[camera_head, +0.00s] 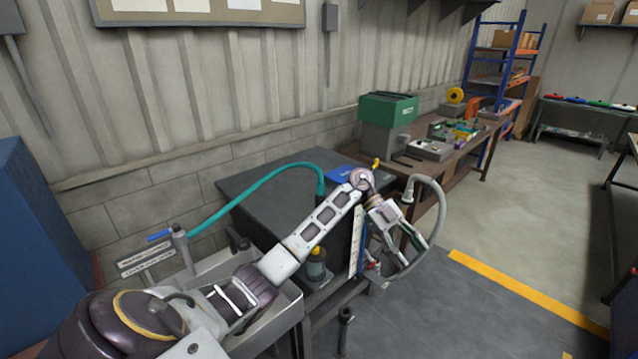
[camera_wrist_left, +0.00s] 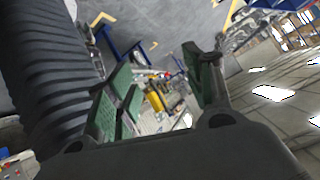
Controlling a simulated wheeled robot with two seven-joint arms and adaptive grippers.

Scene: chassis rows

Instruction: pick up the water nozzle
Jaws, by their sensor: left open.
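A teal hose (camera_head: 255,185) arches over the dark cabinet and reaches down to a blue-ended fitting (camera_head: 158,236) beside a grey upright post (camera_head: 180,243). This fitting may be the water nozzle, but I cannot tell for certain. My left gripper (camera_head: 392,246) is well to the right of it, past the cabinet's front edge, pointing downward. In the left wrist view its green-padded fingers (camera_wrist_left: 168,88) are spread, with nothing seen between them. A thick ribbed hose (camera_wrist_left: 42,75) fills the left of that view, close to the camera. My right gripper is out of view.
The dark cabinet (camera_head: 262,192) stands against the wall, with a metal trough (camera_head: 285,308) at its left front. A grey hose (camera_head: 436,205) loops beside my left gripper. A workbench (camera_head: 478,142) carries a green-topped box (camera_head: 388,108) and parts. The floor (camera_head: 480,220) at right is clear.

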